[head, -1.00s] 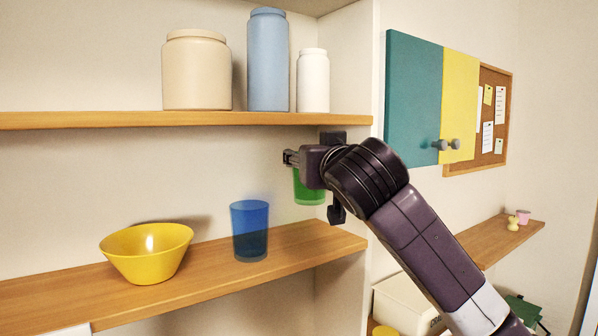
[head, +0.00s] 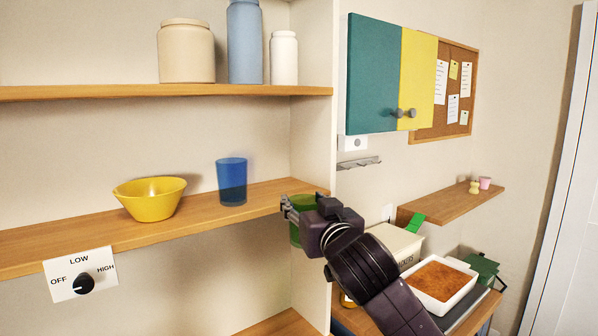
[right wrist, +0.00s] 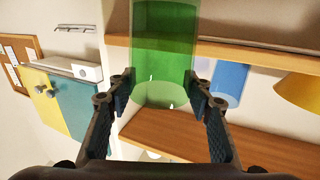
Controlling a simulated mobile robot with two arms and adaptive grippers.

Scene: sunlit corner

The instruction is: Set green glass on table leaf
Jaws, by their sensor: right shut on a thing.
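My right gripper (head: 292,210) is shut on the green glass (head: 296,236), just in front of the shelf's right end. In the head view the gripper covers much of the glass. In the right wrist view the see-through green glass (right wrist: 163,55) stands between the two fingers (right wrist: 161,92). A narrow wooden leaf (head: 447,206) juts from the wall at the right, apart from the glass. A small yellow figure and a pink cup stand at its far end; its near part is bare. My left gripper is out of view.
A blue glass (head: 232,182) and yellow bowl (head: 150,200) stand on the shelf (head: 90,237). A shelf side panel (head: 313,130) stands beside the gripper. Below the leaf are a cream box (head: 397,243), a baking dish (head: 438,284) and a green object (head: 482,268).

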